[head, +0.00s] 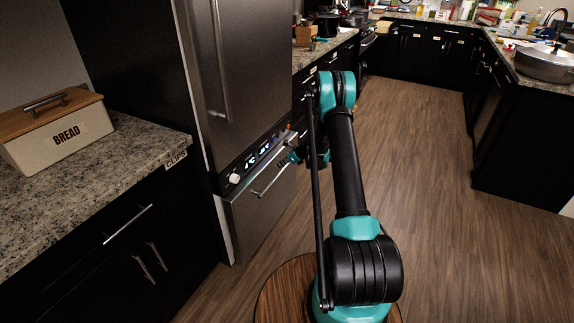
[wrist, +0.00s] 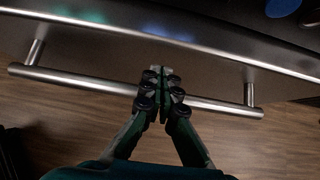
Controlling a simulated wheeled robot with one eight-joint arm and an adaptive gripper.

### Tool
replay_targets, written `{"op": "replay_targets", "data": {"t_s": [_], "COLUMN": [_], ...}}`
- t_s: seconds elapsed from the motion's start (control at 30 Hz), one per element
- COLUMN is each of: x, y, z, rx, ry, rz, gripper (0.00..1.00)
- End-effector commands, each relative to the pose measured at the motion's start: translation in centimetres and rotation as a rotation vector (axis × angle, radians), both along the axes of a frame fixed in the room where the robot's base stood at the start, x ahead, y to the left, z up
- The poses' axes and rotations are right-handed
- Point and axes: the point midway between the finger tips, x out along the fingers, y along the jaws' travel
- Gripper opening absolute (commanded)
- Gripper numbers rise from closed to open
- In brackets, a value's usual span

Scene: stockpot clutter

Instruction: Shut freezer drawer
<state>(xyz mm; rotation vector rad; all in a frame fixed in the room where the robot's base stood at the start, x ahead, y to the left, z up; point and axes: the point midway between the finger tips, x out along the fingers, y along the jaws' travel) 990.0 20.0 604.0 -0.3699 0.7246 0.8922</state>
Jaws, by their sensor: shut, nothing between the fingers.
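The freezer drawer (head: 262,212) is the grey metal front at the bottom of the tall fridge (head: 215,75). Its top edge appears to stand slightly out from the fridge body; how far is hard to tell. Its bar handle (head: 268,184) runs along the upper front. In the wrist view the handle (wrist: 80,82) crosses the picture on two posts. My gripper (wrist: 162,82) is shut and empty, its fingertips over the middle of the handle bar; I cannot tell whether they touch it. In the head view my gripper (head: 286,162) is small, near the drawer's upper edge.
A lit control panel (head: 262,152) sits above the drawer. A counter with a bread box (head: 58,130) stands to the left. More counter (head: 325,45) continues beyond the fridge. The wooden floor (head: 440,210) is clear to the right.

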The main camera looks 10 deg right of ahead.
Motion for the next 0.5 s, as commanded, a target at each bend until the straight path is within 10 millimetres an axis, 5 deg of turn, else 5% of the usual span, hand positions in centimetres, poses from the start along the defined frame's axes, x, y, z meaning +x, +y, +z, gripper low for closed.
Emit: {"op": "replay_targets", "data": {"t_s": [0.5], "x": [0.98], "y": [1.32], "z": [0.02], "rx": [0.0], "ry": [0.0], "rz": [0.0], "gripper": [0.0]}}
